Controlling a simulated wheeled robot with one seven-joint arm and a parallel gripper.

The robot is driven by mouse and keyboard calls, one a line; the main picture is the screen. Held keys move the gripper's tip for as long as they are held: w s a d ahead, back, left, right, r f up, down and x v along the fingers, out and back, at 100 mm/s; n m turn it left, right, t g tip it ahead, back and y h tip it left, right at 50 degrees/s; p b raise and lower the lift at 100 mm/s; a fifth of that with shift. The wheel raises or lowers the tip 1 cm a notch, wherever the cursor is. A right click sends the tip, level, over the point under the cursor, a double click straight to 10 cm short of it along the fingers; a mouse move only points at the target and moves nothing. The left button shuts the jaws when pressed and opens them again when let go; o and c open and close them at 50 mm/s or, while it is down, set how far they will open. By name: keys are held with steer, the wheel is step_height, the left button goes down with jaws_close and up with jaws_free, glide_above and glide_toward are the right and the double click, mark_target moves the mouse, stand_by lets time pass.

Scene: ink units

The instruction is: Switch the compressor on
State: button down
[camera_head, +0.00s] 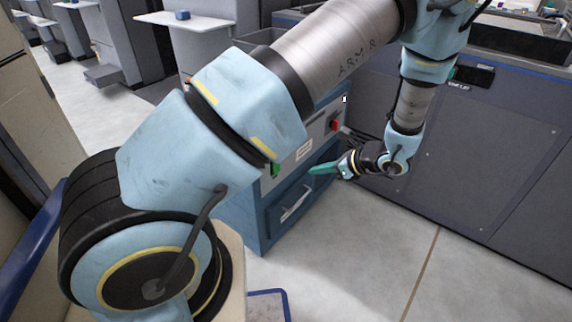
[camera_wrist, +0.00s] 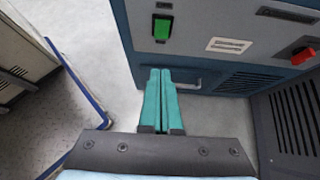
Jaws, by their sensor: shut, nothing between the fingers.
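The compressor (camera_wrist: 210,75) is a grey and blue cabinet; in the head view its blue lower front (camera_head: 262,212) stands on the floor, partly hidden behind my arm. A green switch (camera_wrist: 162,29) sits on its panel at the left, also in the head view (camera_head: 275,169). A red knob (camera_wrist: 303,56) sits at the right of the panel and shows in the head view (camera_head: 334,126). My gripper (camera_wrist: 160,72) has teal fingers, shut and empty. It also shows in the head view (camera_head: 312,170), in front of the cabinet. In the wrist view its tips lie below the green switch, apart from it.
A dark grey cabinet (camera_head: 480,150) with a worktop stands to the right. Grey floor (camera_head: 350,255) is clear in front of the compressor.

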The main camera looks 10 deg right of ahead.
steer(key=shift+s+d+f+t, duration=0.15)
steer(key=shift+f+t, duration=0.15)
steer(key=shift+f, duration=0.05)
steer(key=a+r+b+x, duration=0.1)
steer(key=x, duration=1.2)
steer(key=shift+w+a+r, duration=0.2)
steer(key=shift+w+r, duration=0.05)
steer(key=shift+w, duration=0.25)
